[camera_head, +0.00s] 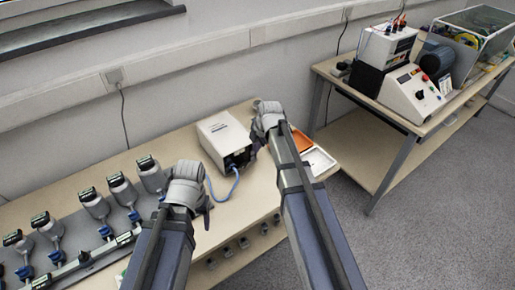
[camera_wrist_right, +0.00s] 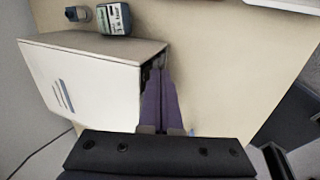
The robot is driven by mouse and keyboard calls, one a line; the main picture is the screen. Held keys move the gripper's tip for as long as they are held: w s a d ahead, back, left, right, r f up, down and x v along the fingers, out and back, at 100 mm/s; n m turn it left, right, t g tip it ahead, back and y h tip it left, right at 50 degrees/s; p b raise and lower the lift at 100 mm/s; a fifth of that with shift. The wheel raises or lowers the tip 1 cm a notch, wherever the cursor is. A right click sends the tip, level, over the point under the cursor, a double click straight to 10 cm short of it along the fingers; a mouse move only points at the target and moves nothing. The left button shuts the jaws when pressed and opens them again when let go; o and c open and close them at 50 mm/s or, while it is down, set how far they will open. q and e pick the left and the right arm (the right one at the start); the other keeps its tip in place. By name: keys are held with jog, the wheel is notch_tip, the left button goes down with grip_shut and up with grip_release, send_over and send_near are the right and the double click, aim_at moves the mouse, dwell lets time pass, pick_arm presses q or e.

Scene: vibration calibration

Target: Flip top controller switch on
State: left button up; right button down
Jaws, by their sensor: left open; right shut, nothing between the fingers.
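A white box-shaped unit (camera_head: 225,138), likely the controller, sits on the wooden bench with a dark front panel and a blue cable. It also shows in the right wrist view (camera_wrist_right: 85,90). My right gripper (camera_head: 257,148) is shut and empty; its purple fingers (camera_wrist_right: 160,80) have their tips at the panel edge of the unit. I cannot tell whether they touch it. The switch is not distinguishable; the fingers and shadow cover part of the panel. My left gripper (camera_head: 207,207) is open and empty, above the bench in front of the unit, near the blue cable.
Several grey sensors with dark displays (camera_head: 95,203) stand on a rack at the left. An orange tray (camera_head: 301,141) and a white tray (camera_head: 320,160) lie right of my right arm. A second table (camera_head: 385,110) at the right holds instruments. A wall is behind the bench.

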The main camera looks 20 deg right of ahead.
jog(key=shift+w+f, duration=0.15)
jog(key=shift+w, duration=0.05)
jog(key=shift+r+p, duration=0.7)
jog(key=shift+r, duration=0.15)
jog(key=shift+a, duration=0.1)
